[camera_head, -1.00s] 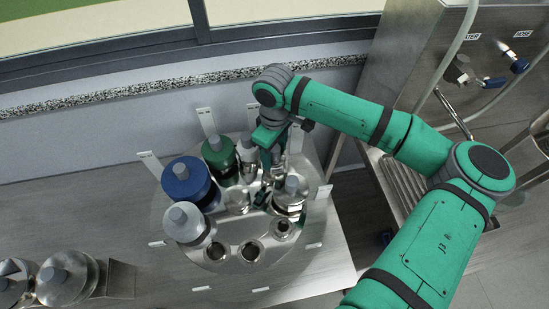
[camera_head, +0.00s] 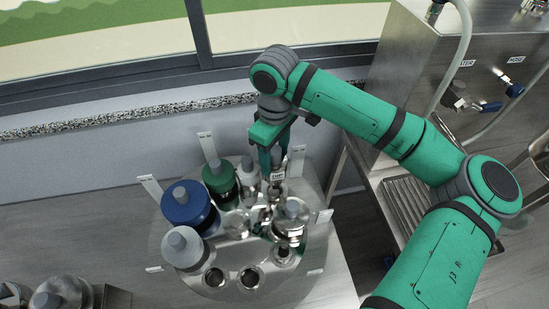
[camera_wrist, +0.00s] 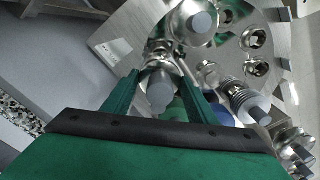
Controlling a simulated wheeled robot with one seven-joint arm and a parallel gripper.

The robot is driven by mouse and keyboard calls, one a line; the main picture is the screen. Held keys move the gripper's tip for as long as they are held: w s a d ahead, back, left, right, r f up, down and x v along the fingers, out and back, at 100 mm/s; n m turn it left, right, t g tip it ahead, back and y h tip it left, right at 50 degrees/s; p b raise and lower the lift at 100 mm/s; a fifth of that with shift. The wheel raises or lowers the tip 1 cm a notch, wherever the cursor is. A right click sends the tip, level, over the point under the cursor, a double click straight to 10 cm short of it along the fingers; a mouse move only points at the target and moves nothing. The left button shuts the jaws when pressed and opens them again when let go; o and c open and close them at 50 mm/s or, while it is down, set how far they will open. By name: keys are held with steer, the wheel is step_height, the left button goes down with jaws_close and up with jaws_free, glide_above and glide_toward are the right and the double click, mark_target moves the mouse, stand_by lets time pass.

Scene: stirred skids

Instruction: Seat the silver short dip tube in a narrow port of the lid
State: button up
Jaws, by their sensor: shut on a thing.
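My gripper (camera_head: 274,170) points down over the back right part of the round metal lid (camera_head: 190,283). Its green fingers, also in the wrist view (camera_wrist: 158,88), are closed on a silver piece with a grey rounded end (camera_wrist: 160,92), which I take to be the short dip tube. A small pale tag (camera_head: 277,177) shows by the fingertips in the head view. The tube's lower end is hard to make out among the shiny fittings, so I cannot tell if it touches the lid. Open ports show at the lid's front (camera_head: 250,278) and right (camera_head: 283,255).
A blue-topped fitting (camera_head: 189,204), a green-topped one (camera_head: 219,180) and a grey-capped one (camera_head: 183,247) stand on the left side. Another grey-capped fitting (camera_head: 291,212) stands close right of my gripper. White tags surround the lid. More silver vessels (camera_head: 60,295) stand front left.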

steer(key=shift+r, duration=5.3)
steer(key=shift+a, duration=0.1)
